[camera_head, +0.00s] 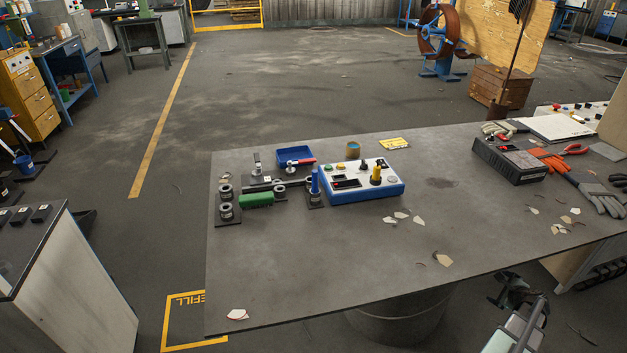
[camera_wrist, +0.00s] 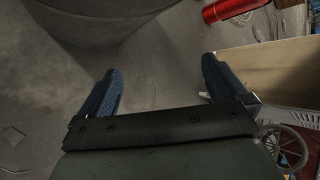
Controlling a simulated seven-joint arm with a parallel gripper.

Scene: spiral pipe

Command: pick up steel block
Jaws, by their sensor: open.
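My gripper (camera_head: 517,290) is low at the front right in the head view, off the table's near edge. In the wrist view its two blue fingers (camera_wrist: 160,85) are wide apart with nothing between them. A group of small fixtures stands on the left part of the table, far from my gripper. It includes a small upright metal piece (camera_head: 257,165) on a dark base, grey rings (camera_head: 226,211) on dark holders and a green block (camera_head: 257,200). I cannot tell for sure which piece is the steel block. The wrist view does not show these fixtures.
A blue and white control box (camera_head: 358,186) and a blue tray (camera_head: 294,156) stand near the fixtures. A dark device (camera_head: 509,160) and gloves (camera_head: 585,185) lie at the table's right. The table's (camera_head: 330,270) front middle is mostly clear. A red cylinder (camera_wrist: 233,9) lies on the floor.

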